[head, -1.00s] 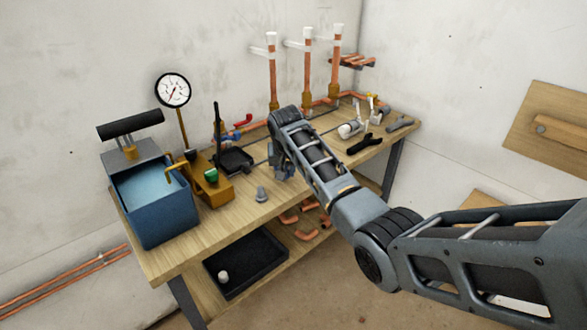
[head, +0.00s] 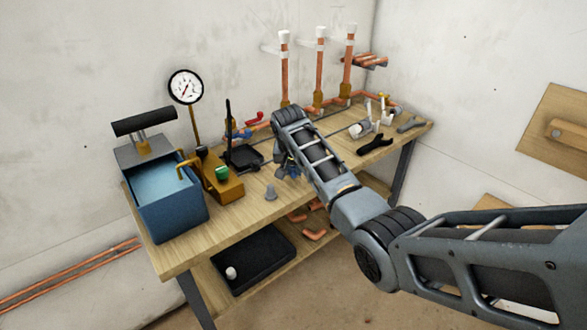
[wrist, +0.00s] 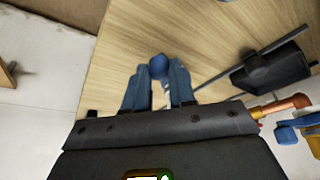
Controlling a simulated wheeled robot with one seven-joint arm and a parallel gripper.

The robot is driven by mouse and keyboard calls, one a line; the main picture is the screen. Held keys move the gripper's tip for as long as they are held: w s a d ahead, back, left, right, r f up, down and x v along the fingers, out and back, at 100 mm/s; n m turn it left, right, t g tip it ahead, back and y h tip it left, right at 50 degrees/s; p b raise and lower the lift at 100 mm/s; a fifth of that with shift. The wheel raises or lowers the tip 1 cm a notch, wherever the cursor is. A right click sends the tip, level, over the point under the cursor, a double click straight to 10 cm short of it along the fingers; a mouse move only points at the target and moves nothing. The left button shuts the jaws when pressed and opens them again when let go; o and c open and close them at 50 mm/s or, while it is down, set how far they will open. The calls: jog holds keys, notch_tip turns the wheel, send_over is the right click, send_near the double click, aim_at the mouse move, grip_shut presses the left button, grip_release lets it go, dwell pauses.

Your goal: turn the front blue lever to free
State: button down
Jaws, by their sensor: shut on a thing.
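A blue lever (head: 241,134) shows at the back of the bench by the copper pipe. Blue handle parts also show at the right edge of the wrist view (wrist: 287,133); I cannot tell which lever is the front one. My gripper (head: 290,172) is low over the bench, to the right of and nearer than the lever, apart from it. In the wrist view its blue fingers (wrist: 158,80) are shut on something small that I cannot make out.
A blue tank (head: 170,205) with a brass pump and gauge (head: 186,86) stands at the left. Upright copper pipes (head: 319,70) rise at the back. Loose tools (head: 375,144) lie at the right. Bare bench shows at the front.

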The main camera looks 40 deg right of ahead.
jog(key=c, duration=0.9)
grip_release()
jog(key=shift+c, duration=0.2)
jog(key=shift+r, duration=0.1)
jog(key=v, duration=0.7)
jog(key=shift+a+r, duration=0.2)
jog(key=shift+r, duration=0.05)
